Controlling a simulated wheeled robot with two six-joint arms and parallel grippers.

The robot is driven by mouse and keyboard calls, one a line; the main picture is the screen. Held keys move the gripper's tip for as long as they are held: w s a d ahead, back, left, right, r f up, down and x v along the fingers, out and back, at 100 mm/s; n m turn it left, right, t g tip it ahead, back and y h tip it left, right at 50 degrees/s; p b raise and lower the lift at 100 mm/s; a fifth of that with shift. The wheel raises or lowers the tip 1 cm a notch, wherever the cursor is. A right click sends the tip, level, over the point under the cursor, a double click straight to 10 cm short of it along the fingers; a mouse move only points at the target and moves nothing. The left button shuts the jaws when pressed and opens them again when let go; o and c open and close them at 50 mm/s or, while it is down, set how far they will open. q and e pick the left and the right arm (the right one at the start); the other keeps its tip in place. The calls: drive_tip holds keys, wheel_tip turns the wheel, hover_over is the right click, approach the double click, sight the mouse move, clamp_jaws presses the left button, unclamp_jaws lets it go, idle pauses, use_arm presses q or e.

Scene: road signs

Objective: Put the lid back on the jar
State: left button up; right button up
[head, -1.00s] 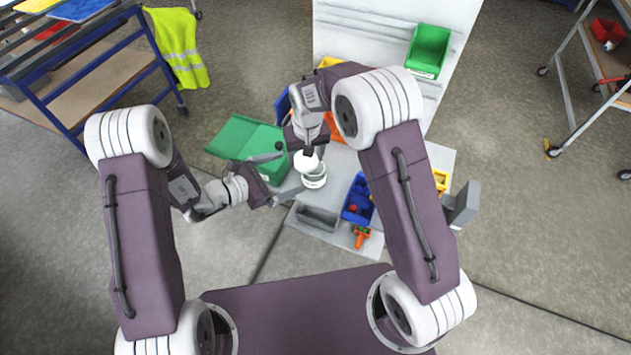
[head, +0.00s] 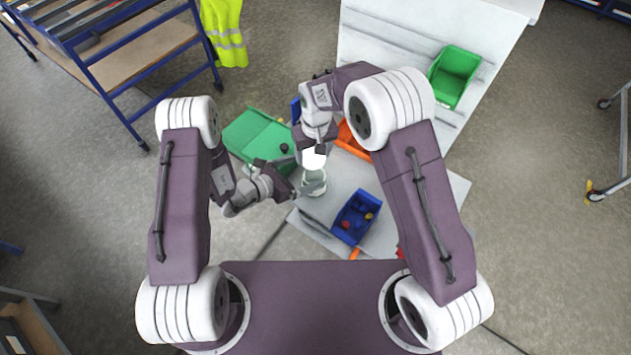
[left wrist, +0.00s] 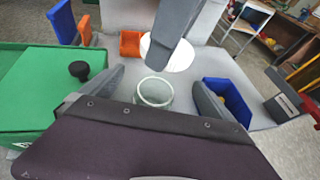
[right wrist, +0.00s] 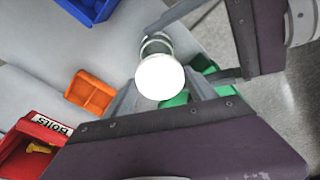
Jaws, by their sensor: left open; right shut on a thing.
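The white round lid (head: 314,158) is held in my right gripper (head: 319,149). It fills the space between the fingers in the right wrist view (right wrist: 160,78). The pale, greenish jar (head: 314,184) stands upright on the grey table, its round mouth open in the left wrist view (left wrist: 155,91). The lid is apart from the jar, above it and toward the far side. My left gripper (left wrist: 157,88) is open, with one finger on each side of the jar; I cannot tell whether they touch it. The right gripper's finger hides part of the lid in the left wrist view.
A green bin (head: 250,135) with a black-knobbed part stands left of the jar. A blue bin (head: 345,228) holding small items is at the right, an orange bin (head: 350,143) behind. A red bin (right wrist: 28,150) shows in the right wrist view. Table between jar and blue bin is bare.

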use_arm(q)
drive_tip(key=f, duration=0.8)
drive_tip(key=shift+w+d+f, duration=0.1)
drive_tip(key=shift+d+f, duration=0.1)
drive_tip(key=shift+d, duration=0.1)
use_arm(e)
drive_tip(key=shift+d, duration=0.15)
use_arm(q)
drive_tip(key=x, duration=0.5)
drive_tip(key=shift+w+d, duration=0.2)
drive_tip(key=shift+d, duration=0.2)
use_arm(e)
drive_tip(key=shift+d, duration=0.1)
use_arm(q)
drive_tip(key=shift+w+d+f, duration=0.25)
drive_tip(key=shift+w+d, duration=0.1)
drive_tip(key=shift+w, duration=0.1)
clamp_jaws()
use_arm(e)
drive_tip(key=shift+f, duration=2.5)
